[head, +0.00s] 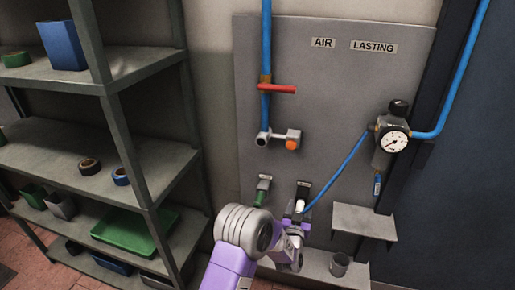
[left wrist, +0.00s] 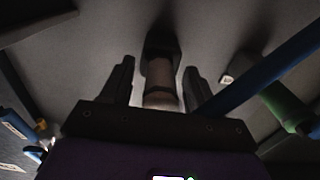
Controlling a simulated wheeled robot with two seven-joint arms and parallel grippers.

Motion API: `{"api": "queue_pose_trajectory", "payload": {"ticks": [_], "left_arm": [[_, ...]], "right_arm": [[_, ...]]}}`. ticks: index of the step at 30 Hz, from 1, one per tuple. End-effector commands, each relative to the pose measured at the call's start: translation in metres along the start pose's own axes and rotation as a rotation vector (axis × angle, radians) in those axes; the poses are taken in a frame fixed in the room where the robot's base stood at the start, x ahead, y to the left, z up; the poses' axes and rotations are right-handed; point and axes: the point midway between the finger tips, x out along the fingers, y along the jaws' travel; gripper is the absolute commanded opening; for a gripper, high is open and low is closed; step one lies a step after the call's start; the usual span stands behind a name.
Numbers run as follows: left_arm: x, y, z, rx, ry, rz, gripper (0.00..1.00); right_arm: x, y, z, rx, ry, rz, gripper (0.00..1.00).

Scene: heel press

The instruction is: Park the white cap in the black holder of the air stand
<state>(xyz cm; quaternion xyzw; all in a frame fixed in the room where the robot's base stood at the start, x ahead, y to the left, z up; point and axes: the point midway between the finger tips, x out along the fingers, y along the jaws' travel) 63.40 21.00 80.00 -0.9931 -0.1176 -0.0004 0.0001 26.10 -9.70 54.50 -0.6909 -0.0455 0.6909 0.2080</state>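The black holder (head: 303,187) is on the grey panel of the air stand, low in the middle. In the left wrist view the black holder (left wrist: 161,42) lies straight ahead, with the pale cap (left wrist: 160,80) in line with it. The cap's far end meets the holder; how deep it sits I cannot tell. My left gripper (head: 298,208) is just below the holder in the head view. In the left wrist view its two fingers (left wrist: 158,88) stand on either side of the cap, with visible gaps. The cap's near end is hidden by the gripper body. My right gripper is not in view.
A green fitting (head: 260,198) hangs in a holder to the left. A blue hose (head: 340,172) runs from the gauge regulator (head: 391,137) toward my gripper. A small shelf (head: 364,221) and a grey cup (head: 339,264) are at the right. A shelf rack (head: 120,125) stands left.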

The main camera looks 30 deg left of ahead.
Motion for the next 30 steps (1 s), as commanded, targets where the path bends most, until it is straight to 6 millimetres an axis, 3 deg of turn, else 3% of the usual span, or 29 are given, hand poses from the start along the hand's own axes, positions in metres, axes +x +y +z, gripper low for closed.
{"api": "queue_pose_trajectory", "payload": {"ticks": [8, 21, 30], "left_arm": [[-0.004, 0.000, 0.000, 0.000, -0.001, 0.000, 0.60], [-0.064, 0.001, -0.001, 0.000, -0.002, 0.001, 0.60], [-0.076, 0.000, 0.000, -0.001, -0.002, 0.001, 0.60]], "right_arm": [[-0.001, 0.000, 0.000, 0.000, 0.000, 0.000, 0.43], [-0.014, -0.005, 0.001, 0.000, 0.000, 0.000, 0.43], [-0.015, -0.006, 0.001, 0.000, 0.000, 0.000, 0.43]]}}
